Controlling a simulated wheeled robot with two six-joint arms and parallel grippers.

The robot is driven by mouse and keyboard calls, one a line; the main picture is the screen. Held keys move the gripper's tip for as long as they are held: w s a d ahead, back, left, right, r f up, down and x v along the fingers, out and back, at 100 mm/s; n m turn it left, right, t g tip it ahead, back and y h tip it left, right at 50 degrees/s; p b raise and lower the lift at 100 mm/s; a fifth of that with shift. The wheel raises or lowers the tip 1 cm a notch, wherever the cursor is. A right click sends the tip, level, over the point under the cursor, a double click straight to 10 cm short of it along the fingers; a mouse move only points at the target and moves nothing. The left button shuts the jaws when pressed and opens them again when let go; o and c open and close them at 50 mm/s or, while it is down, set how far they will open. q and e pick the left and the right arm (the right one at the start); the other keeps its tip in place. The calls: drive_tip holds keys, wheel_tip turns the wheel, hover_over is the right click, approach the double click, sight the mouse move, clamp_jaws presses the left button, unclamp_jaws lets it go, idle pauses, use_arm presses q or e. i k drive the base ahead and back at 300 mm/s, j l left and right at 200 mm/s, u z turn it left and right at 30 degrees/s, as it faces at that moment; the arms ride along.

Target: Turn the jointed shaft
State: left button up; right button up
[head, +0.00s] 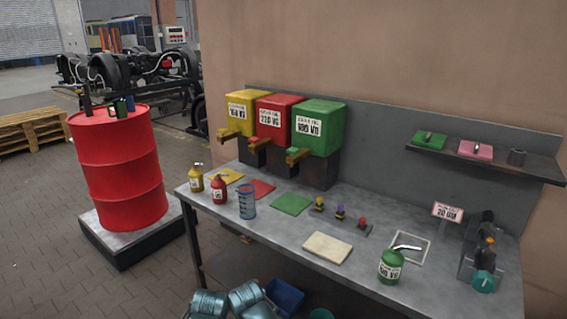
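No part that I can surely name as the jointed shaft shows. The dark bogie (135,68) stands at the back left, with wheels and axle parts partly hidden behind the red drum and the wall corner. Neither of my grippers is in view.
The grey bench (335,278) holds yellow, red and green oil dispensers (319,126), oil cans, a clear blue measuring jug (247,202) and a green can (391,266). A red drum (117,168) stands on a low platform. Pallets (28,130) lie left. Brick floor is open between.

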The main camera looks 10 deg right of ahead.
sight(485, 252)
drive_tip(key=z, duration=2)
